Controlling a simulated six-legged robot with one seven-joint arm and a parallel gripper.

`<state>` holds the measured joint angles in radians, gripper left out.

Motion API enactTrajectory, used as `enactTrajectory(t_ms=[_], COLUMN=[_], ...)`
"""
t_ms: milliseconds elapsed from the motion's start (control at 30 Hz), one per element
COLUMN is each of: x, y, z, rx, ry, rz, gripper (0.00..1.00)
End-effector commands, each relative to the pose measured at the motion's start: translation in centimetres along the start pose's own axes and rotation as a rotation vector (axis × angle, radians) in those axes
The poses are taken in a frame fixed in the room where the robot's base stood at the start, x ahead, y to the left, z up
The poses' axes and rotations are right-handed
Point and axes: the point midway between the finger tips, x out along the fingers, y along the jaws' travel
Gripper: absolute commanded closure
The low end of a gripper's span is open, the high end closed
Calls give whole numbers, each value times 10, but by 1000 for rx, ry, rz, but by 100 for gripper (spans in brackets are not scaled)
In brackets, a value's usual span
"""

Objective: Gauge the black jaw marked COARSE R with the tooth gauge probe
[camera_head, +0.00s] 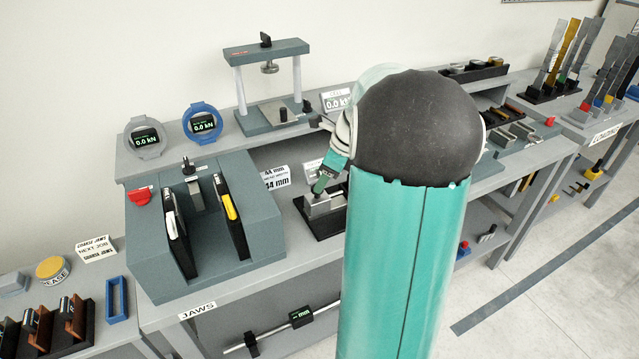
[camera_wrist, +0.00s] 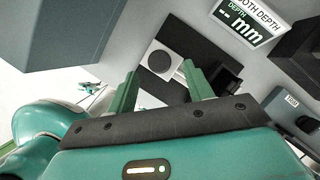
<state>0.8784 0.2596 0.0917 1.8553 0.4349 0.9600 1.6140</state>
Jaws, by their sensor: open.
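My gripper (camera_head: 322,182) is low over the tooth gauge stand, a black base (camera_head: 325,232) with a grey metal block (camera_head: 318,207) on it. In the wrist view my green fingers (camera_wrist: 160,70) stand apart; I see nothing held between them. Beyond them is the black base (camera_wrist: 195,45) with a pale block (camera_wrist: 160,62) that has a dark round top. I cannot tell which part there is the probe. Two black jaws stand in the grey jaw fixture, a left one (camera_head: 176,232) with a white mark and a right one (camera_head: 236,232) with a yellow mark. Neither marking is readable as COARSE R.
A tooth depth display (camera_wrist: 242,32) shows dashes and mm. A display card (camera_head: 277,177) shows 44 mm. The grey fixture (camera_head: 160,275) rises left of my gripper. A press frame (camera_head: 265,50) stands on the shelf behind. Several brown-and-black pieces (camera_head: 35,325) sit in a rack at lower left.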

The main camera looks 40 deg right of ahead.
Motion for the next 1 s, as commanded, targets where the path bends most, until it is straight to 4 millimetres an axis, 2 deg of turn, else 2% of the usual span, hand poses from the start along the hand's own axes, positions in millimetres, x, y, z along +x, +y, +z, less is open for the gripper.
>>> enactTrajectory(t_ms=[100, 200, 533, 567, 800, 1000], x=[19, 28, 32, 32, 32, 30], y=[1, 1, 1, 1, 1, -4], z=[1, 2, 2, 2, 2, -1], rx=[0, -3, -3, -3, -3, -1], ry=[0, 0, 0, 0, 0, -1], rz=[3, 2, 1, 1, 1, 0], gripper=[49, 49, 49, 52, 100, 100])
